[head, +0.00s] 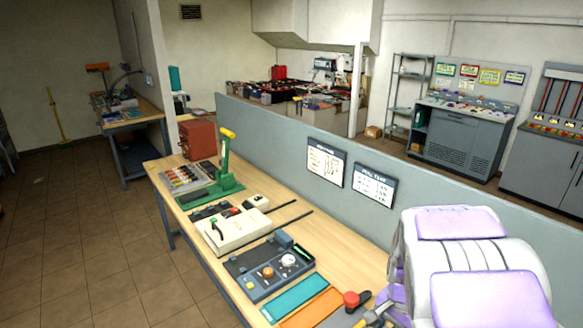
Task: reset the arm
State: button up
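White and purple parts of my arm fill the lower right corner of the head view, close to the camera and in front of the bench's right end. I cannot make out any gripper fingertips, so whether my gripper is open or shut does not show. The wooden workbench (345,238) runs along a low grey partition (260,123). My arm parts hide the bench's near right end.
On the bench are a green lever device (224,172), a brown box (197,140), a cream panel (235,231), a dark control panel (268,270), teal and orange trays, and a red knob (351,299). Control cabinets (459,142) stand behind the partition. Tiled floor (80,245) is clear at left.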

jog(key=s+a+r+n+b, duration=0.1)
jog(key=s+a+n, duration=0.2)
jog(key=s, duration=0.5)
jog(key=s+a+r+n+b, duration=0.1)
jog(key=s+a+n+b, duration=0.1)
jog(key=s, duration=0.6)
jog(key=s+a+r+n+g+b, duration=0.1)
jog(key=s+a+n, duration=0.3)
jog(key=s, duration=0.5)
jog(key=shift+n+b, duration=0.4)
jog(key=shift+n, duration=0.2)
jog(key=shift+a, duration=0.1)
